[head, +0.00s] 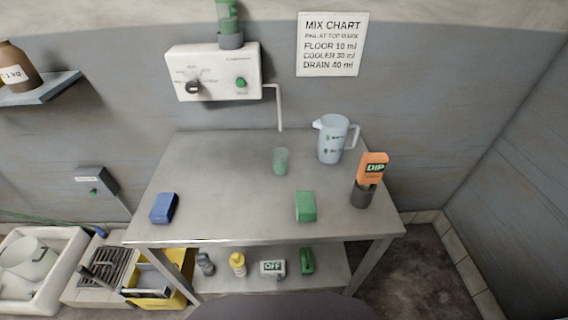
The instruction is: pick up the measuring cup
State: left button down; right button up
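A small translucent green cup (281,161), which looks like the measuring cup, stands upright on the steel table (225,165), right of its middle and towards the back. A larger pale jug (331,140) with a handle and green marks stands behind it to the right. Neither of my grippers is in view, and nothing touches the cup.
On the table are a blue sponge (163,208), a green block (305,207) and an orange "DIP" packet (373,167) in a dark holder (362,194). A dispenser box (213,72) hangs behind. Bottles stand on the lower shelf (330,269). The table's left-centre is clear.

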aim_at(279, 155)
jog(key=k+j+z, duration=0.35)
jog(key=j, duration=0.15)
jog(key=k+j+z, duration=0.35)
jog(key=j, duration=0.15)
jog(key=k+j+z, duration=0.35)
jog(key=i+j, duration=0.05)
jog(key=i, duration=0.05)
